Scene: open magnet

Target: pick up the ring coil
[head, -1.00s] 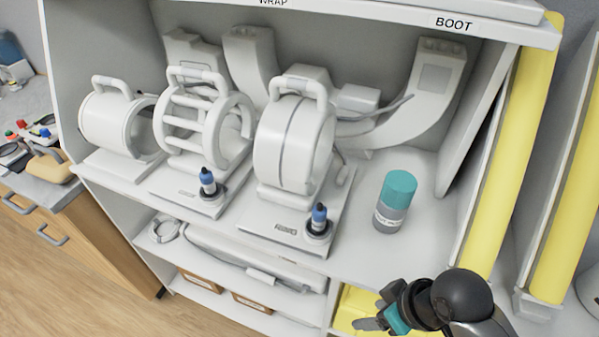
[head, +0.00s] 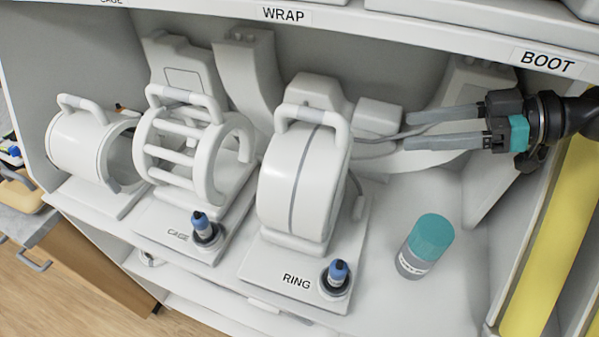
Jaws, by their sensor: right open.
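The ring coil (head: 302,182) is a thick white ring with a grey seam and a handle (head: 314,118) on top. It stands upright on a white base labelled RING (head: 297,280) on the shelf. A blue-capped plug (head: 336,276) stands at the base's front right corner. My right gripper (head: 405,130) comes in from the right, its two grey fingers apart and pointing left. It is empty, to the right of the ring coil's handle and apart from it, in front of the boot coil. My left gripper is not in view.
The upper shelf edge (head: 400,30) runs above. Yellow pads (head: 555,245) stand at the right.

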